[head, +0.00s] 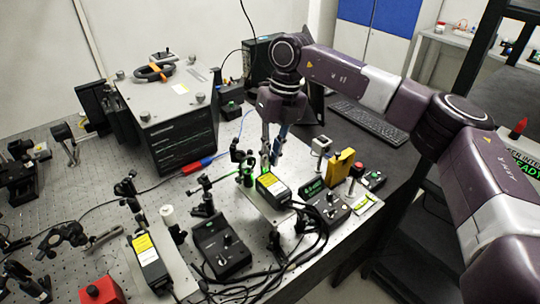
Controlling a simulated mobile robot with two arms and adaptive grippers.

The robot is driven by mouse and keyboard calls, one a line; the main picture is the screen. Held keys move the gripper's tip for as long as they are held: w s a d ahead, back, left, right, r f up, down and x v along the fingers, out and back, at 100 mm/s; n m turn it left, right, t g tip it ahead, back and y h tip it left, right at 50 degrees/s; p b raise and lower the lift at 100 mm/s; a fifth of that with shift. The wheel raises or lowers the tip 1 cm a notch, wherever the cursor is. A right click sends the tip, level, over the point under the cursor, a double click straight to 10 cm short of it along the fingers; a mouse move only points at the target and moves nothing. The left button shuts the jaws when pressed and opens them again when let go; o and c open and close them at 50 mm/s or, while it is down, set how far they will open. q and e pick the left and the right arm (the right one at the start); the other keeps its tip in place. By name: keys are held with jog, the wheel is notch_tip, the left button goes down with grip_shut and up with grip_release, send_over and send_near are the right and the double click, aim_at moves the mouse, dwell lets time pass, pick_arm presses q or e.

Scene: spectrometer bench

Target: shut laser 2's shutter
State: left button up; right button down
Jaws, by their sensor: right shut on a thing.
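Two black laser boxes with yellow labels stand on the bench. One laser (272,187) is near the middle, on a light plate; the other laser (149,262) is at the lower left. I cannot read which is laser 2. My right gripper (271,157) reaches down from above to the back end of the middle laser. It is shut on a small part there, which looks like the shutter; the fingers mostly hide it. A green glow shows beside the fingertips. I cannot tell the shutter's position. My left gripper is not in view.
A controller with a green display (325,204) stands right of the middle laser, and another controller (222,248) stands left of it. Posts and optics crowd the left. A yellow block (340,168) and cables lie close by. A large black instrument (180,140) stands behind.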

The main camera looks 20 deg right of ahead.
jog(key=shift+s+a+f+t+h+b, duration=0.15)
jog(key=shift+a+t+h+b, duration=0.25)
jog(key=shift+h+b, duration=0.5)
jog(key=shift+a, duration=0.2)
jog(key=shift+r, duration=0.25)
jog(key=c, duration=2)
grip_release()
jog(key=shift+s, duration=0.1)
jog(key=shift+o, duration=0.2)
notch_tip(320, 180, up, 12)
jog(key=shift+s, duration=0.25)
jog(key=shift+a, duration=0.1)
